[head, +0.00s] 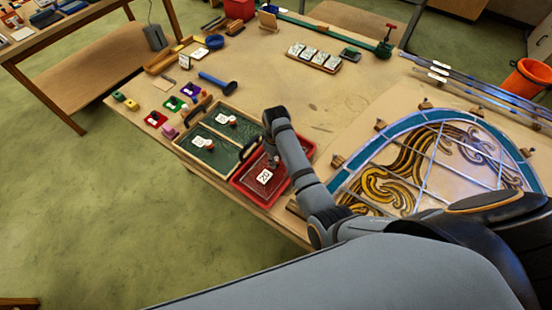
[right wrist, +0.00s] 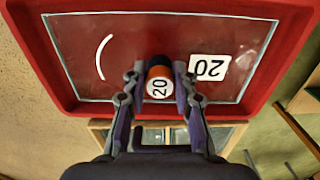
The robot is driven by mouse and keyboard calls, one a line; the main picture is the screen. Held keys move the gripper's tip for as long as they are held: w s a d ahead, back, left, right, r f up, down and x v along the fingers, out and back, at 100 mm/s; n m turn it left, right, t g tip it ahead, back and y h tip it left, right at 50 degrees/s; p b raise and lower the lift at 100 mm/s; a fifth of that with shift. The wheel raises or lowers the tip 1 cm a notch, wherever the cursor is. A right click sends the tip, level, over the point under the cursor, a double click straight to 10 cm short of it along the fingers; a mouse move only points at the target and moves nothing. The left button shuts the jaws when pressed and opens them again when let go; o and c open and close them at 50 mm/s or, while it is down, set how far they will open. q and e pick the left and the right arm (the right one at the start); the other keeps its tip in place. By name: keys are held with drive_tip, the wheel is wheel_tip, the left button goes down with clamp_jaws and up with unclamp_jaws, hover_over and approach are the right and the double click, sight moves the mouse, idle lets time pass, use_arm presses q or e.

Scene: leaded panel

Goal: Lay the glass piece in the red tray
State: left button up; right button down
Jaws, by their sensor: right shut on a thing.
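The red tray (head: 250,196) lies at the table's front edge, and its rim frames the right wrist view (right wrist: 292,60). A clear rectangular glass piece (right wrist: 120,82) with a white label "20" and a curved white line is within the tray's outline; its label also shows in the head view (head: 264,177). Whether it touches the tray floor I cannot tell. My right gripper (right wrist: 158,82) is shut on this knob, above the tray (head: 274,155). My left gripper is not visible.
The leaded panel (head: 425,165) with blue border and gold scrolls lies to the right. The table's middle is clear.

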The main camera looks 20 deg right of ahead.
drive_tip(key=shift+f+p, duration=0.1)
drive_tip(key=shift+p, duration=0.25)
idle(0.6)
drive_tip(key=c, duration=1)
unclamp_jaws()
drive_tip(key=shift+s, duration=0.1)
drive_tip(key=shift+r+p, duration=0.3)
drive_tip(key=shift+r, duration=3.2)
